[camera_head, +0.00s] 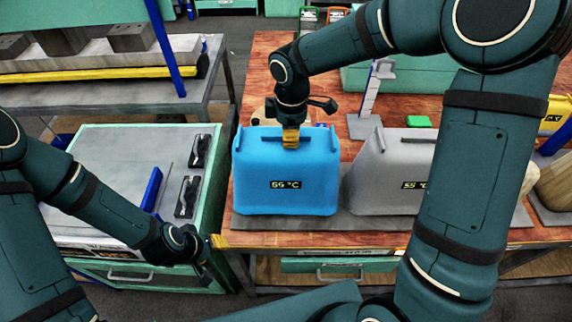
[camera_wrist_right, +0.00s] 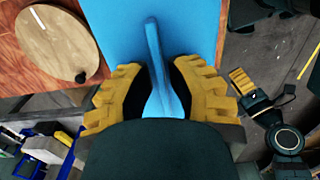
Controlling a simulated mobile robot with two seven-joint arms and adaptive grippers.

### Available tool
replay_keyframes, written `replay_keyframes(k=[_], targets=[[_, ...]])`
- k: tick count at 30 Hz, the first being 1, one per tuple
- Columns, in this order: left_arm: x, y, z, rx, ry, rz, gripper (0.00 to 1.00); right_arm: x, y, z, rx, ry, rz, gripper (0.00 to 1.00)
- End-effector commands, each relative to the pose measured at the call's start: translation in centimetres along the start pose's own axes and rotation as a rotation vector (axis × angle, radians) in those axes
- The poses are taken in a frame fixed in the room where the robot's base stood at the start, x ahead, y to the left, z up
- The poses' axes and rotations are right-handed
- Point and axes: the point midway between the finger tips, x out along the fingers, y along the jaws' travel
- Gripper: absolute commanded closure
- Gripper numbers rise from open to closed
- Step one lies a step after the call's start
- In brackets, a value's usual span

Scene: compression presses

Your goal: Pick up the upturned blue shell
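The blue shell (camera_head: 262,170) stands on a grey mat at the front of the wooden bench, its 55 °C label facing me. It also fills the top middle of the right wrist view (camera_wrist_right: 195,28). My right gripper (camera_head: 291,138) is at the shell's top from above.
A grey shell (camera_head: 388,175) with a similar label stands close right of the blue one. A green-edged cabinet (camera_head: 115,142) with black handles is at the left. A round wooden disc (camera_wrist_right: 57,45) shows in the right wrist view. A grey stand (camera_head: 370,95) rises behind.

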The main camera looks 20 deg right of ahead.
Motion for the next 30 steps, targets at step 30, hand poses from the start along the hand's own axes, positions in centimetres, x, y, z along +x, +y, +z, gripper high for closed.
replay_keyframes(k=[30], targets=[[-0.2,0.1,0.0,0.0,0.0,0.0,0.53,-1.7,0.1,0.0,0.0,0.001,0.003,1.0]])
